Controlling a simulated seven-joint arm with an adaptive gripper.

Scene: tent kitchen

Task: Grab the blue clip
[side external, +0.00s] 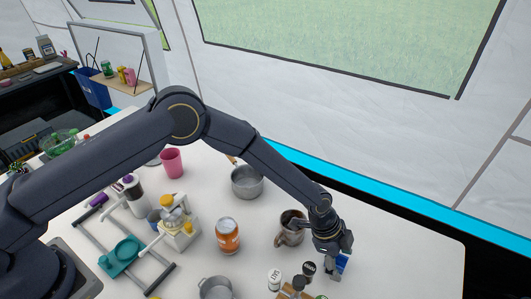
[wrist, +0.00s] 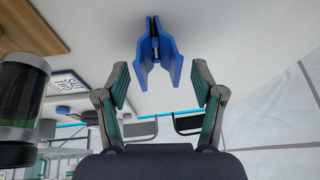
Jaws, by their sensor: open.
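The blue clip (wrist: 155,48) is on the white table (wrist: 220,25), in front of my gripper in the wrist view. It has two wide blue plates joined by a metal spring part. In the side view the blue clip (side external: 342,262) is partly hidden behind my gripper (side external: 333,272), near the table's front right. In the wrist view my gripper (wrist: 160,88) is open, its two fingers spread to the left and right of the clip's near end. Nothing is between the fingertips, and I see no contact with the clip.
A brown mug (side external: 289,232) stands just left of my gripper. Spice jars (side external: 309,269) stand close by on a wooden board (side external: 284,294). The table right of the clip is clear.

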